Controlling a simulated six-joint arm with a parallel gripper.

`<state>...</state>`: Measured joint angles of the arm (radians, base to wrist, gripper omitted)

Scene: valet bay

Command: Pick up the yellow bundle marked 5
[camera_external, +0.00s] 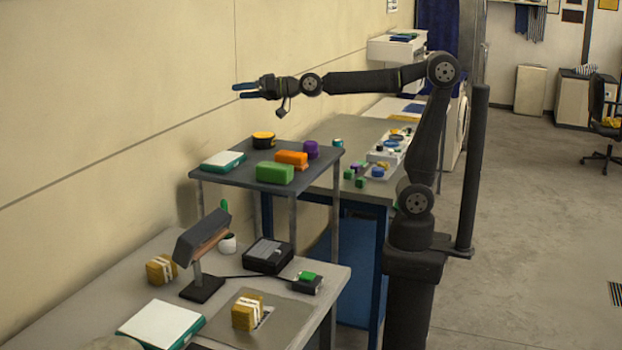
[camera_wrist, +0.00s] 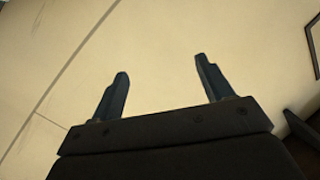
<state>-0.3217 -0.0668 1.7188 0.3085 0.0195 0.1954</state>
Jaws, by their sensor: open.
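Two yellow bundles with pale bands lie on the near grey table in the external view. One yellow bundle (camera_external: 244,313) rests on a flat grey mat at the front. Another yellow bundle (camera_external: 160,269) sits farther left, near the wall. The number 5 cannot be read on either, so I cannot tell which one is marked 5. My gripper (camera_external: 239,92) is high above the shelf, pointing left toward the wall, open and empty. In the wrist view, its two fingers (camera_wrist: 162,85) stand apart with only the beige wall between them.
A raised dark shelf (camera_external: 225,179) holds green, orange and purple pieces. On the near table stand a dark-headed stand (camera_external: 202,289), a black box (camera_external: 268,257), a white-topped teal box (camera_external: 160,326) and a small device with a green top (camera_external: 307,280). The wall runs close along the left.

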